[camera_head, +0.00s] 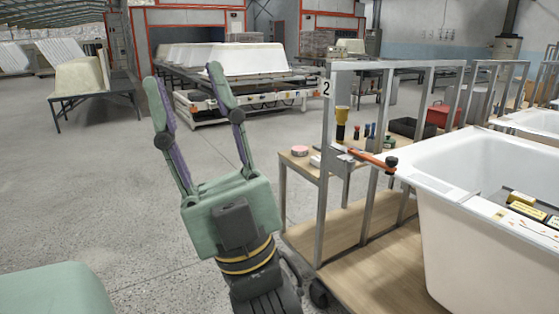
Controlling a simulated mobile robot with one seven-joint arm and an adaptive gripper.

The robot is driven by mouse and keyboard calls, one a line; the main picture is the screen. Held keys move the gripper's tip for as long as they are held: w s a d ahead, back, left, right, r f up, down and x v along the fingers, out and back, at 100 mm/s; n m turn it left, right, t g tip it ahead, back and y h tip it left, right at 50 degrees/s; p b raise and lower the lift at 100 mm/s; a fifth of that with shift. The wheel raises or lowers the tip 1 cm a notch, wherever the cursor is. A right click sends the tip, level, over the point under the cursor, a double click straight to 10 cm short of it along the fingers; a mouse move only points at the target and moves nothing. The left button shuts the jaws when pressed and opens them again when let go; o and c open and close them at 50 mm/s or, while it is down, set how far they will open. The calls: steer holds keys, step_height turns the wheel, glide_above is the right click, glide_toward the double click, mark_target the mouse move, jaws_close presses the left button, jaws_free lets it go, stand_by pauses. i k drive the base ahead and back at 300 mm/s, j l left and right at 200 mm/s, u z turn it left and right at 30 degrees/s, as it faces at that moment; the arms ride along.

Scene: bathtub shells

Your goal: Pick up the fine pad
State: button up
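My gripper (185,78) is raised in the left half of the view, its two green and purple fingers spread apart with nothing between them. It is left of the wooden bench (296,163), well apart from it. No thing is clearly marked as the fine pad. A small round pink and white item (300,150) lies at the left end of the bench, and I cannot tell whether it is a pad. Small white items lie beside it, partly hidden by the frame post. Yellow and dark boxes (527,206) sit at the white bathtub (470,170) on the right.
A grey metal frame (325,190) marked 2 stands at the bench. An orange-handled tool (370,158) juts across it. A yellow and black bottle (341,122), small bottles and a dark case (415,130) stand behind. Open concrete floor lies left.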

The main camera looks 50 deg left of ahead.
mark_target(314, 161)
steer(key=u, duration=1.2)
